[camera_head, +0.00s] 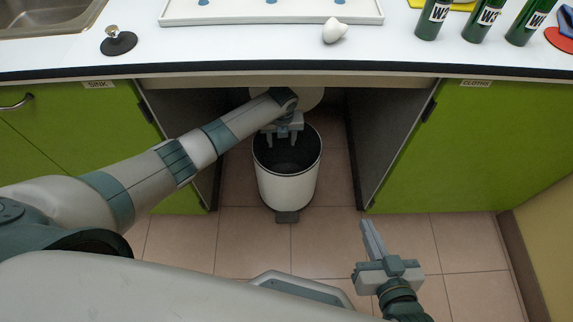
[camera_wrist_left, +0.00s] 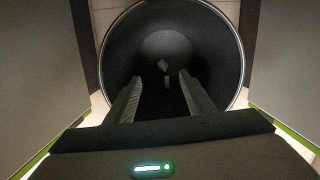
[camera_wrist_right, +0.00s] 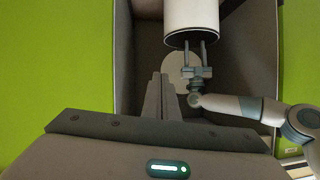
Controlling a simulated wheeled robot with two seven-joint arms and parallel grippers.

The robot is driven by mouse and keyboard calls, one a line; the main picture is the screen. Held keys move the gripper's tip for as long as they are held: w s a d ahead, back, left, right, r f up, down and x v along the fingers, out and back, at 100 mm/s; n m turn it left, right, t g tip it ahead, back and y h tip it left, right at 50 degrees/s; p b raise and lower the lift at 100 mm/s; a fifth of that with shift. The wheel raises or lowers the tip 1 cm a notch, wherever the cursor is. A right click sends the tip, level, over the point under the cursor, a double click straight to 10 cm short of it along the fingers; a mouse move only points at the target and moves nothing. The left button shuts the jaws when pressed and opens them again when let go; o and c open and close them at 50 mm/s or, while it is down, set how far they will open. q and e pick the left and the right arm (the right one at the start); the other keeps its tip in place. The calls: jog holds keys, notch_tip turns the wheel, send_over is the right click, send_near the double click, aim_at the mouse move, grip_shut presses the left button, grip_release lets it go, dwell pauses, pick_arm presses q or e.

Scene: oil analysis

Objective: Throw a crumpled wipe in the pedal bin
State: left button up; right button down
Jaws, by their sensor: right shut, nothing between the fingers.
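The white pedal bin (camera_head: 286,188) stands open in the gap under the counter, its dark inside showing. My left gripper (camera_head: 283,140) points down over the bin's mouth, fingers apart with nothing between them. In the left wrist view the fingers (camera_wrist_left: 160,88) frame the dark bin interior (camera_wrist_left: 125,50). A small pale lump (camera_wrist_left: 163,66) shows deep inside; I cannot tell for sure that it is a wipe. A white crumpled-looking lump (camera_head: 335,30) lies on the counter near its front edge. My right gripper (camera_head: 372,238) is shut and empty, in front of the right cabinet.
Green cabinet doors (camera_head: 460,150) flank the gap, whose side panels are close to my left arm. On the counter are a white tray (camera_head: 270,14), green bottles (camera_head: 433,20), a dark round stand (camera_head: 118,42) and a sink (camera_head: 45,15). The tiled floor (camera_head: 250,235) before the bin is clear.

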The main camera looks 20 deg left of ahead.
pick_arm(q)
notch_tip(320, 180, up, 12)
jog(key=s+p, duration=0.1)
jog(key=p, duration=0.2)
jog(key=shift+s+d, duration=0.3)
jog(key=shift+s, duration=0.05)
pick_arm(e)
jog(key=s+d+f+g+h, duration=0.1)
jog(key=s+d+f+g, duration=0.2)
jog(key=s+f+g, duration=0.1)
jog(key=shift+s+d+f+g+h, duration=0.35)
jog(key=shift+s+f, duration=0.2)
jog(key=shift+f, duration=0.2)
pick_arm(q)
jog(key=shift+d+f, duration=0.1)
jog(key=shift+f, duration=0.05)
